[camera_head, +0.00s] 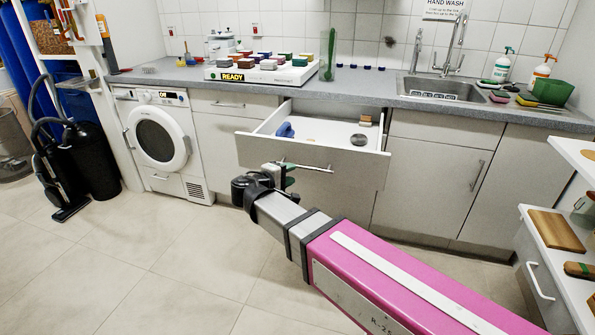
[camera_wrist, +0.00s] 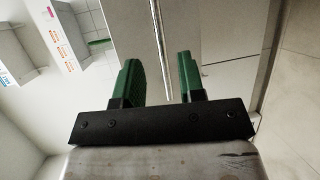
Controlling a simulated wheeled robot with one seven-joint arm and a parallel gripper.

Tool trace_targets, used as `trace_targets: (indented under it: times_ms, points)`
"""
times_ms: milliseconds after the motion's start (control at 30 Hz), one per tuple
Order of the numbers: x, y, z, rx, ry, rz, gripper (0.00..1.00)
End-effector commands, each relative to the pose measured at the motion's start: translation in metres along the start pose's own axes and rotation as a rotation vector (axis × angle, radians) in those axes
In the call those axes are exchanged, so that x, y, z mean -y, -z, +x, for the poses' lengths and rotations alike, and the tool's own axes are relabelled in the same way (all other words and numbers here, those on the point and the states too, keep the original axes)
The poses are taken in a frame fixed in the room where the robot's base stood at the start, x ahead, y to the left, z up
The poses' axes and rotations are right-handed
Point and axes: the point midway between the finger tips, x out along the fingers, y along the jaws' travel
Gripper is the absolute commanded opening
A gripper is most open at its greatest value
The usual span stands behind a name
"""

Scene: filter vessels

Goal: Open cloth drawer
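A grey-fronted drawer (camera_head: 245,150) under the counter stands pulled well out. A blue item (camera_head: 285,130), a dark round item (camera_head: 358,140) and a small brown block (camera_head: 366,120) lie in its white inside. Its bar handle (camera_head: 318,169) runs along the front. My gripper (camera_head: 286,176) is at the left part of this handle. In the wrist view, my gripper's green fingers (camera_wrist: 158,62) are apart, with a thin bar (camera_wrist: 158,30) passing through the gap between them. There seems to be room on both sides of the bar; contact cannot be told.
A washing machine (camera_head: 160,140) stands left of the drawer, and a black vacuum cleaner (camera_head: 60,170) farther left. Closed cupboards (camera_head: 430,185) are on the right below the sink (camera_head: 440,88). A partly open side drawer (camera_head: 540,250) is at the right edge. The tiled floor (camera_head: 170,270) in front is clear.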

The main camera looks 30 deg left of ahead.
Motion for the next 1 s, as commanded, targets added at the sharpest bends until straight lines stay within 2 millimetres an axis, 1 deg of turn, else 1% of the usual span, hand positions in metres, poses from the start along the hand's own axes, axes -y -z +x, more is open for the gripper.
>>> trace_targets:
  times_ms: [33,100,200,300,867,967,1000]
  points:
    - [0.000,-0.001,-0.009,-0.001,0.000,0.000,0.36]
    - [0.000,0.000,-0.017,-0.001,0.000,0.000,0.36]
    - [0.000,0.000,-0.025,0.000,0.001,0.000,0.36]
    - [0.001,0.000,-0.029,0.001,0.001,0.000,0.36]
    - [0.001,0.000,-0.030,0.001,0.001,0.000,0.36]
    - [0.002,-0.004,-0.025,0.009,0.009,0.000,0.36]
    - [0.003,-0.007,-0.021,0.016,0.018,0.000,0.36]
